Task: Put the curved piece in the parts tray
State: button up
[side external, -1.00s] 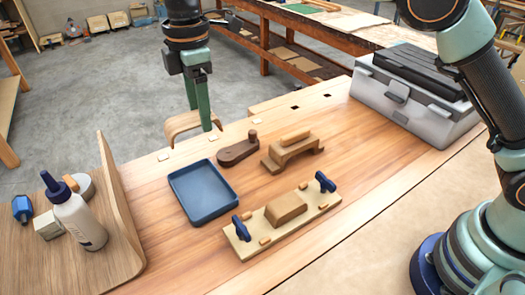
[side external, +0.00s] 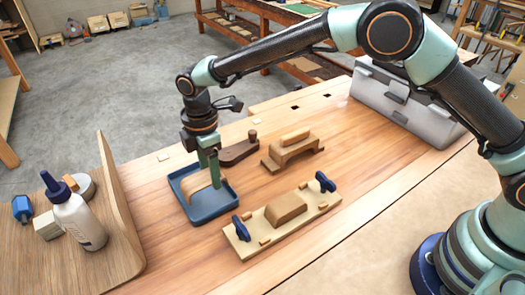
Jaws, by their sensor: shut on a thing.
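The curved piece (side external: 194,186) is a thin bent strip of light wood. It is at the blue parts tray (side external: 206,216), within its rim outline in this view; I cannot tell if it touches the tray floor. My gripper (side external: 213,178) points down over the tray and is shut on the curved piece. The finger on the right shows in front of the tray's back part; the other finger is mostly hidden.
A wooden plane (side external: 238,150) stands just behind the tray. A wooden form (side external: 293,148) and a clamping board (side external: 240,246) with blue knobs lie to the right. A glue bottle (side external: 78,220) stands left, beside an upright board (side external: 118,205). A grey toolbox (side external: 392,98) is at the back right.

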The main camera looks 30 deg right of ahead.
jog(key=shift+f, duration=2.1)
jog(key=o, duration=1.3)
jog(key=shift+f, duration=0.1)
jog(key=shift+o, duration=0.2)
